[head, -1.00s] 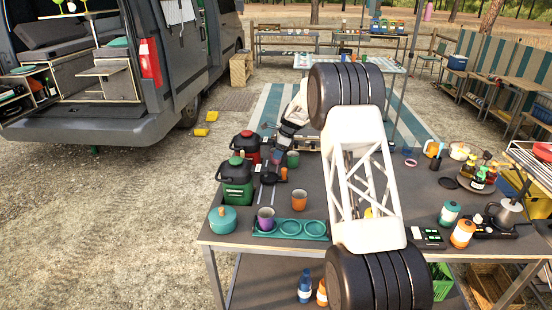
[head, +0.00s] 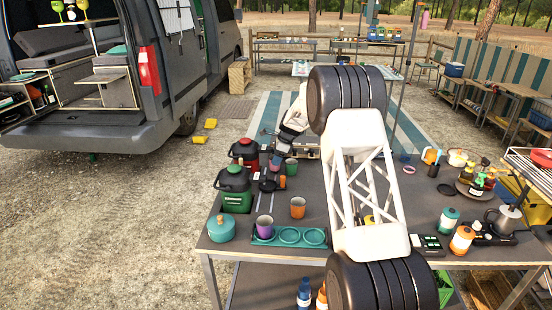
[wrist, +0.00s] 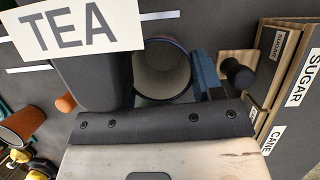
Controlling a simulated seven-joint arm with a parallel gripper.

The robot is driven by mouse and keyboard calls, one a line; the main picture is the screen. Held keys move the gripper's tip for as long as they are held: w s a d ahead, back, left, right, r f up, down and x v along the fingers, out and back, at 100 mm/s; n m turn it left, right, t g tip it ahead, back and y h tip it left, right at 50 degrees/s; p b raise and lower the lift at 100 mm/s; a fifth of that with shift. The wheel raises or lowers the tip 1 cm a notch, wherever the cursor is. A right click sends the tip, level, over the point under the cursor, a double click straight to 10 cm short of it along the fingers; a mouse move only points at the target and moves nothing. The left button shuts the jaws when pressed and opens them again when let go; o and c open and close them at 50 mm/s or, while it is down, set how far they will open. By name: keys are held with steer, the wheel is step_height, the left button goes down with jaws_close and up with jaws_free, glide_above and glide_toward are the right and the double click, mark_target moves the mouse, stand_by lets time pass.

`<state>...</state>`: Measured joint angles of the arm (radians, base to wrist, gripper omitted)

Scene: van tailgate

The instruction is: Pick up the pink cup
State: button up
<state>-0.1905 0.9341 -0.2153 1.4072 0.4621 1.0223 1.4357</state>
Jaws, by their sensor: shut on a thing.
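My gripper (wrist: 160,82) is shut on a round open-topped cup (wrist: 163,66) in the wrist view. The cup's interior looks grey and its rim dark bluish, so I cannot tell if it is pink. A dark finger stands at its left. A purple cup (head: 264,226) stands on the teal tray with round wells (head: 289,236).
An orange cup (head: 298,207) stands behind the tray. Green (head: 233,190) and red (head: 243,152) jugs and a teal pot (head: 221,229) line the left edge. A TEA label (wrist: 80,27) and a wooden SUGAR box (wrist: 284,75) flank my gripper in the wrist view.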

steer(key=s, duration=0.2)
steer(key=s+d, duration=0.1)
steer(key=s, duration=0.3)
steer(key=shift+s+d+r, duration=0.1)
steer(key=shift+s+d, duration=0.15)
steer(key=shift+s, duration=0.1)
step_height(320, 180, up, 14)
stand_by(0.4)
steer(key=shift+s, duration=0.1)
steer(key=m, duration=0.1)
glide_above(270, 186)
steer(key=shift+a+f, duration=0.1)
steer(key=shift+f, duration=1.8)
steer(key=shift+f, duration=0.1)
step_height(270, 186, down, 6)
steer(key=shift+f, duration=0.15)
steer(key=shift+f, duration=1.75)
